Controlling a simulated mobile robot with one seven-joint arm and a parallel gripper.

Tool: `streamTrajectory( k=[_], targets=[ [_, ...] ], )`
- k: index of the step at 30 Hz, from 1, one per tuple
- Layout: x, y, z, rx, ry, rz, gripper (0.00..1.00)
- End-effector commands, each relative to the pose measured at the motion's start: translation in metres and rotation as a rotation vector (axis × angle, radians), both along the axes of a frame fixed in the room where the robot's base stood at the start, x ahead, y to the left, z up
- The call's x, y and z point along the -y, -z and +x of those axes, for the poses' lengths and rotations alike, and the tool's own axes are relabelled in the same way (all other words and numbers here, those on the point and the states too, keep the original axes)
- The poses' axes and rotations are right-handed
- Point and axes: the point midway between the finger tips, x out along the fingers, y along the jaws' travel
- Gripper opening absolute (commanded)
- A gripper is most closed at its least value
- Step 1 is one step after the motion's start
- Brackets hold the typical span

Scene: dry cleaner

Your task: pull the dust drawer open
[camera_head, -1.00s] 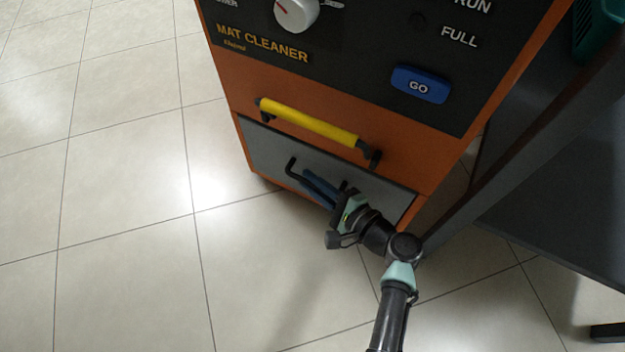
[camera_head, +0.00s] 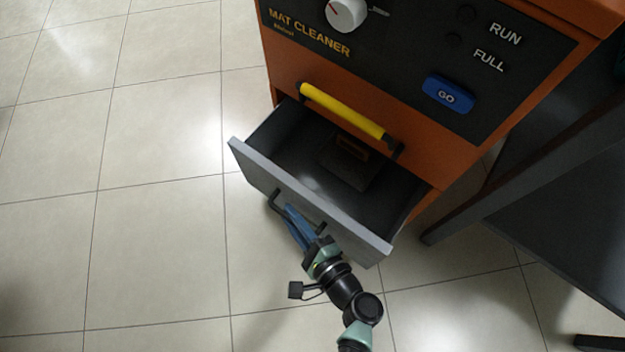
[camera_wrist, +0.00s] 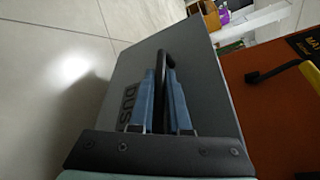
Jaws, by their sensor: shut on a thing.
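The grey dust drawer (camera_head: 300,198) stands well out of the lower front of the orange mat cleaner (camera_head: 430,165). Its dark inside shows, with a small dark brown piece at the back. The black drawer handle (camera_head: 277,202) is on its front; in the wrist view the handle (camera_wrist: 166,62) runs between the blue fingers. My gripper (camera_head: 291,215) is shut on this handle; it also shows in the wrist view (camera_wrist: 162,85). Letters "DUS" show on the drawer front beside the fingers, and the rest is hidden.
A yellow bar handle (camera_head: 342,111) sits above the drawer. A control panel with a white knob (camera_head: 346,13) and a blue GO button (camera_head: 447,95) is higher up. A dark table (camera_head: 560,190) stands on the right. The tiled floor (camera_head: 150,240) on the left is clear.

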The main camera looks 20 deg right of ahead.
Motion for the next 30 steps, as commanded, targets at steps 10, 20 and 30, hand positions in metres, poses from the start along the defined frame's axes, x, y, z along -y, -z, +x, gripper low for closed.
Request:
streamTrajectory(
  k=[10,20,30],
  targets=[
    [-0.048,0.000,-0.039,-0.001,0.004,0.000,0.00],
    [-0.061,0.000,-0.049,0.001,0.005,-0.001,0.00],
    [-0.061,0.000,-0.049,0.001,0.005,-0.002,0.20]
  ],
)
